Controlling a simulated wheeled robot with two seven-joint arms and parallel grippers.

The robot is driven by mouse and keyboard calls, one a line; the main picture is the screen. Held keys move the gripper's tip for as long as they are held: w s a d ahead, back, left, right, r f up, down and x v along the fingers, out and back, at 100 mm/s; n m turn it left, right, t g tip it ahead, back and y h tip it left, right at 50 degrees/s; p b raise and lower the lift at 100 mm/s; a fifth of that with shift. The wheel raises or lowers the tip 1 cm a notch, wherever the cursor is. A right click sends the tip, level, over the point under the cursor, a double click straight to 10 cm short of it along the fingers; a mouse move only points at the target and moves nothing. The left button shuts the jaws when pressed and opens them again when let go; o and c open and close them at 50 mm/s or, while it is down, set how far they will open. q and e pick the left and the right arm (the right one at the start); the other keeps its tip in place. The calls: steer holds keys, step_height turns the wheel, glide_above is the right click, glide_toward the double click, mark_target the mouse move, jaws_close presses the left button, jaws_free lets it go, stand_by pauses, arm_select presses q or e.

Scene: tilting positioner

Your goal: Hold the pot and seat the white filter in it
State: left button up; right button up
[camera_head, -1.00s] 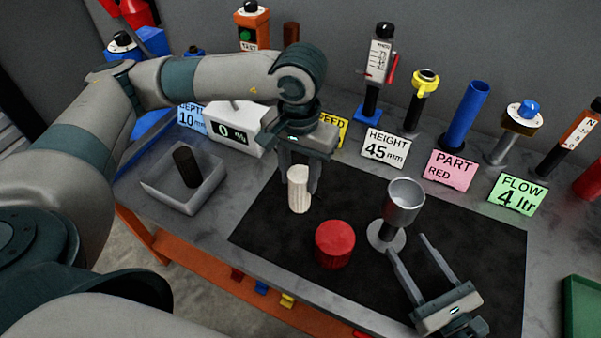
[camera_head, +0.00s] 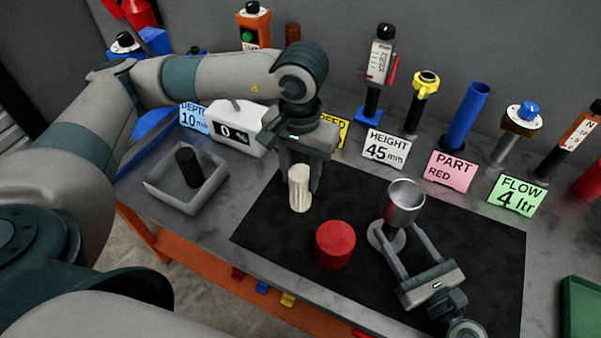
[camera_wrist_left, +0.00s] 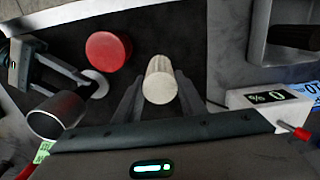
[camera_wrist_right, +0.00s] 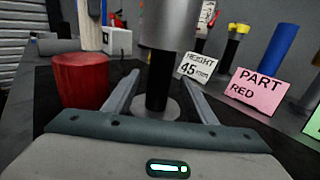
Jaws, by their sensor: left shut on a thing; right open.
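The pot is a grey metal cup (camera_head: 405,203) on a dark stem with a round pale base (camera_head: 378,238). It stands upright on the black mat and also shows in the left wrist view (camera_wrist_left: 57,115). The white ribbed filter (camera_head: 299,188) is upright in my left gripper (camera_head: 301,180), which is shut on it; it also shows in the left wrist view (camera_wrist_left: 160,80). My right gripper (camera_head: 404,240) is open and empty. Its fingers lie either side of the pot's dark stem (camera_wrist_right: 157,88), below the cup; contact cannot be told.
A red cylinder (camera_head: 335,244) stands on the black mat (camera_head: 470,250), left of the pot. A grey tray (camera_head: 212,197) with a dark cylinder is at the left. Signs, including HEIGHT 45 mm (camera_head: 386,150), and several tool stands line the back. A green bin (camera_head: 583,305) is at the right.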

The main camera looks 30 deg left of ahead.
mark_target(378, 222)
steer(key=shift+x, duration=3.35)
jaws_close()
